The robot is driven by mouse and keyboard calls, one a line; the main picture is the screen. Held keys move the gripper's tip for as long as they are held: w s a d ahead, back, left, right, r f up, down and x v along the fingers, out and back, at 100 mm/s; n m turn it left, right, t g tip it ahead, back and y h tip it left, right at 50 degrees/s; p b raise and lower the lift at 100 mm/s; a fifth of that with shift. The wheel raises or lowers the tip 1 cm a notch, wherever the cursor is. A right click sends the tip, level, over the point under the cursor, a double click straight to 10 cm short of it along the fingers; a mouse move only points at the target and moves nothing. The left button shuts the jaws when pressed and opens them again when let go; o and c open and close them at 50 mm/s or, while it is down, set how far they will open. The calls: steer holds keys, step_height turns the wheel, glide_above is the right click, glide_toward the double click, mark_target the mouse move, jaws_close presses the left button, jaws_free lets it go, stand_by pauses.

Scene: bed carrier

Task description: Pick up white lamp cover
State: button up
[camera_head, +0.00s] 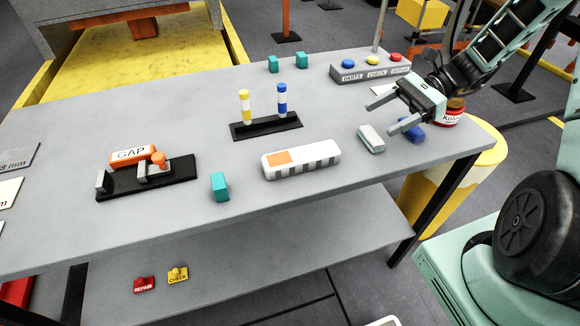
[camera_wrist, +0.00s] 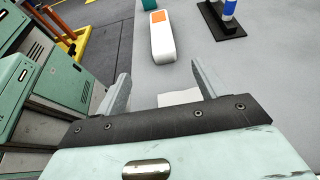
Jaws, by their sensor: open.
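A small white block with a grey side (camera_head: 371,139) lies on the grey table; it looks like the lamp cover, though I see no label. My gripper (camera_head: 379,118) is open and empty, above the table just behind and to the right of this block. In the wrist view the two fingers (camera_wrist: 160,72) stand apart with nothing held. A pale flat patch (camera_wrist: 179,97) shows between them, partly hidden by the gripper body; I cannot tell if it is the block or a sheet.
A white box with an orange patch (camera_head: 300,158) lies left of the block. A blue item (camera_head: 411,130) and a red-labelled container (camera_head: 447,117) are close to my gripper. A button panel (camera_head: 370,68) stands behind. A two-post stand (camera_head: 266,129) is further left.

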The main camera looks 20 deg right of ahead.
mark_target(324, 148)
steer(key=x, duration=1.1)
steer(key=shift+a+p, duration=0.2)
steer(key=shift+p, duration=0.2)
steer(key=shift+p+x, duration=0.3)
steer(key=shift+x, duration=2.6)
steer(key=shift+w+d+f, duration=0.1)
steer(key=shift+w, duration=0.05)
steer(key=c, duration=1.1)
